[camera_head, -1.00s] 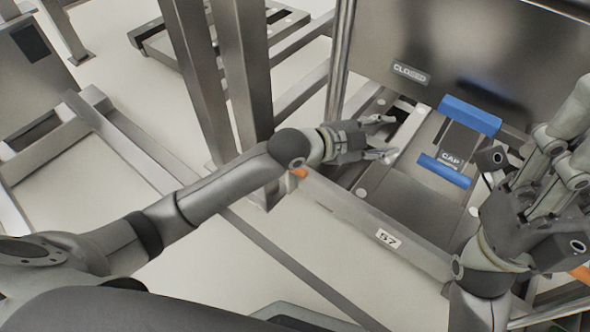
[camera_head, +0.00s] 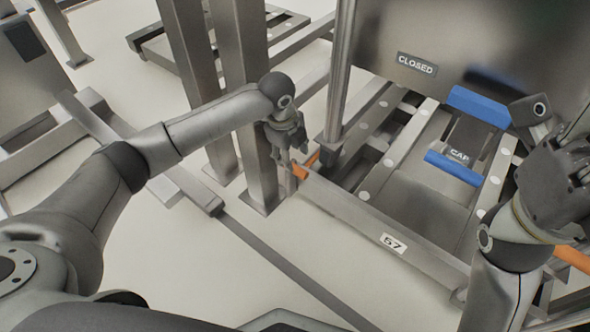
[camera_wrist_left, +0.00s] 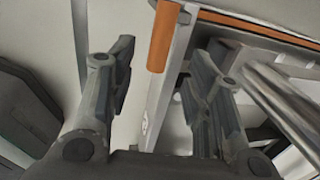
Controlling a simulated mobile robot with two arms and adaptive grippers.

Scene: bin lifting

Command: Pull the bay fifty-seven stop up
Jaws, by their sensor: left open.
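The bay fifty-seven stop shows as an orange bar (camera_head: 300,171) at the left end of the front beam, which carries a "57" label (camera_head: 393,243). My left gripper (camera_head: 291,158) points down just above the orange bar, its fingers apart. In the left wrist view, the orange bar (camera_wrist_left: 163,38) stands between the open fingers (camera_wrist_left: 158,62), with visible room on both sides; no grip shows. My right gripper (camera_head: 555,180) is at the right edge, and its finger state is unclear.
A grey panel marked "CLOSED" (camera_head: 417,64) stands behind the bay. A blue-ended block marked "CAP" (camera_head: 459,153) lies in the bay. Metal posts (camera_head: 240,100) stand close behind my left arm. Another orange piece (camera_head: 574,258) shows at right. The floor in front is clear.

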